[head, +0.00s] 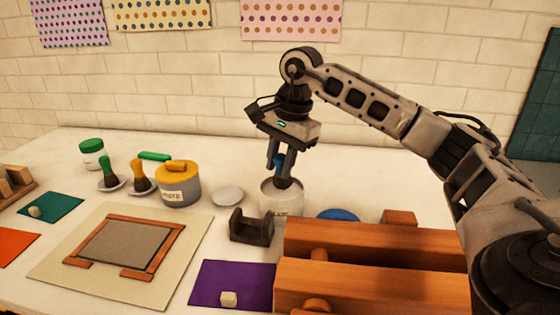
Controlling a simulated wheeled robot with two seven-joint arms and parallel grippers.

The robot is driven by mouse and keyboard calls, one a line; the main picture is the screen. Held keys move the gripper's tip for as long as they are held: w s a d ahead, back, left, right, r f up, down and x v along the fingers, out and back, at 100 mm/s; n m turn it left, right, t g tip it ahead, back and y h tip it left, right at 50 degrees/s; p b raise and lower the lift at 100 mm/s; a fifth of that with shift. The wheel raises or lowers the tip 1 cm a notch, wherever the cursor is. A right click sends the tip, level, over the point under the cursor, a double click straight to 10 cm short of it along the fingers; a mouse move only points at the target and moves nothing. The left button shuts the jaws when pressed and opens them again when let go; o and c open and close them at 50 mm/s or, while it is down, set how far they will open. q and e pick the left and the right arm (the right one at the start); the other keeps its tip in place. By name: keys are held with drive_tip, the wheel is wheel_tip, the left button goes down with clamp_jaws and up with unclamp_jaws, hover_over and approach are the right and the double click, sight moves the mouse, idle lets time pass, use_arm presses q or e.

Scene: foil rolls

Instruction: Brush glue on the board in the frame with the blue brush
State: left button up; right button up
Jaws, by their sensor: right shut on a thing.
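My right gripper (281,160) is shut on the blue brush (279,162), whose dark bristle end points down at the mouth of the white glue pot (280,203). I cannot tell how deep the bristles are in the pot. The pot's label is partly hidden by a dark stand. The grey board (124,243) lies flat inside the wooden frame (166,250), on a beige mat (185,250) at the left front. My left gripper is not in view.
A dark notched stand (251,227) is in front of the pot, with a blue lid (338,215) to the right. A yellow-lidded paste jar (179,188), green brush (108,172) and orange brush (139,176) stand behind the frame.

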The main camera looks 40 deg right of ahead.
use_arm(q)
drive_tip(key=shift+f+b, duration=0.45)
use_arm(e)
drive_tip(key=shift+f, duration=0.65)
drive_tip(key=shift+f, duration=0.15)
idle(1.0)
